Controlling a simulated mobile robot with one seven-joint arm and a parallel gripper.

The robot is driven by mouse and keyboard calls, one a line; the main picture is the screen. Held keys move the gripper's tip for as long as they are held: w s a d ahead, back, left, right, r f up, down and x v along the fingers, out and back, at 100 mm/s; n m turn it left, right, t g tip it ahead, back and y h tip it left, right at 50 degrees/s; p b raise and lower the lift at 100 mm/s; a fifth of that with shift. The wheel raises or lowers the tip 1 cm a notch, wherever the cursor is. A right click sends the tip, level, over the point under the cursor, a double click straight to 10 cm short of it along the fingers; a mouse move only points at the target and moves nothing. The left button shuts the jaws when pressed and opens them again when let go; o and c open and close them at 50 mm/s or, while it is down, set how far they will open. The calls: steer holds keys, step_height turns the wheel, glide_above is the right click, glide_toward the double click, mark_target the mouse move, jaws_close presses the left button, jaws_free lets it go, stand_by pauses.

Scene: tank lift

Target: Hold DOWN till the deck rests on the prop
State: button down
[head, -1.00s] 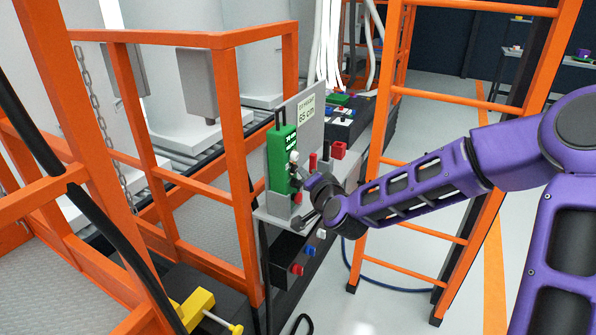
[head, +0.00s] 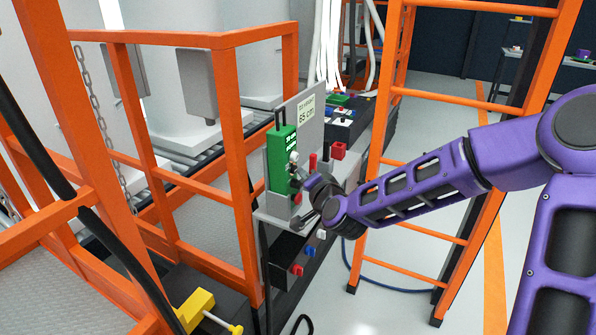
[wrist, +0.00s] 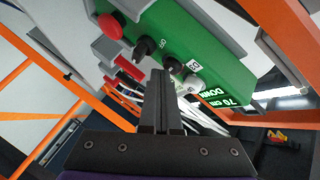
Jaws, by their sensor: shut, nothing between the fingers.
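The green control box (head: 282,158) stands upright on a grey ledge by the railing. In the wrist view the box (wrist: 185,45) carries a red button (wrist: 110,27), a black knob (wrist: 146,47), a dark button (wrist: 172,64) and a pale button (wrist: 192,86); its display reads "70 cm DOWN". My gripper (head: 298,177) is shut and empty at the box's face. In the wrist view its tips (wrist: 161,72) overlap the dark button's edge; I cannot tell if they touch. A grey treadplate deck (head: 205,235) lies inside the orange railing. I cannot identify the prop.
An orange ladder frame (head: 377,160) stands just right of the box, behind my arm. A grey sign (head: 306,116) stands behind the box. A yellow block with a rod (head: 197,308) sits at the bottom. The floor (head: 400,290) at right is mostly clear, with a blue hose.

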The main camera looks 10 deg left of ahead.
stand_by(0.3)
steer(key=shift+s+d, duration=0.35)
steer(key=shift+d, duration=0.45)
steer(key=shift+d, duration=0.1)
steer(key=d, duration=0.1)
steer(key=s+d, duration=0.1)
steer(key=d, duration=0.1)
steer(key=d+p, duration=0.1)
steer(key=shift+s+d, duration=0.3)
steer(key=shift+s, duration=0.05)
steer(key=shift+w, duration=0.1)
